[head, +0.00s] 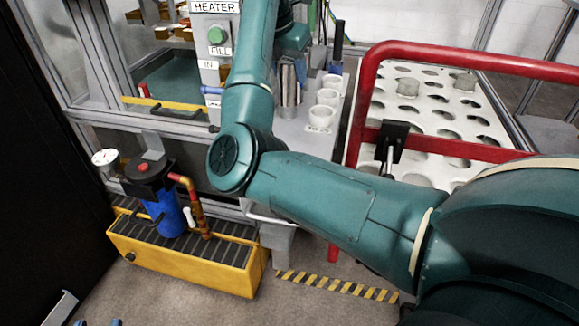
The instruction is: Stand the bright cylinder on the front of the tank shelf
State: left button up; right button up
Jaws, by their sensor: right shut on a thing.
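A shiny metal cylinder (289,98) is upright at the grey shelf (290,130), beside the heater panel (212,30). My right arm reaches in from the right, bends at the elbow and goes up to its wrist above the cylinder. My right gripper (291,72) is below the wrist, shut on the cylinder; its fingers are hard to make out against the metal. Whether the cylinder's base touches the shelf I cannot tell. Two small blue tips of my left gripper (98,323) show at the bottom left edge, apart, with nothing visible between them.
Several white cups (321,117) stand in a row right of the cylinder. A red rail (470,60) surrounds a white perforated tray (440,105) at the right. A blue filter (165,210) stands on a yellow bin (190,272) at lower left. A yellow-edged tank lies left of the panel.

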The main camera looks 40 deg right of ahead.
aim_at(287, 95)
jog(key=f, duration=0.2)
jog(key=f+b, duration=0.1)
jog(key=f, duration=0.3)
jog(key=shift+s+a+b, duration=0.1)
jog(key=shift+a+b, duration=0.2)
jog(key=shift+b, duration=0.1)
pick_arm(q)
jog(key=shift+w+d+f+h+b, duration=0.1)
jog(key=shift+d+h+b, duration=0.3)
jog(key=shift+b, duration=0.25)
pick_arm(e)
jog(key=shift+f, duration=2.25)
jog(key=shift+f, duration=0.2)
jog(key=o, duration=1.4)
jog(key=shift+c, duration=0.2)
pick_arm(q)
jog(key=shift+n, duration=0.3)
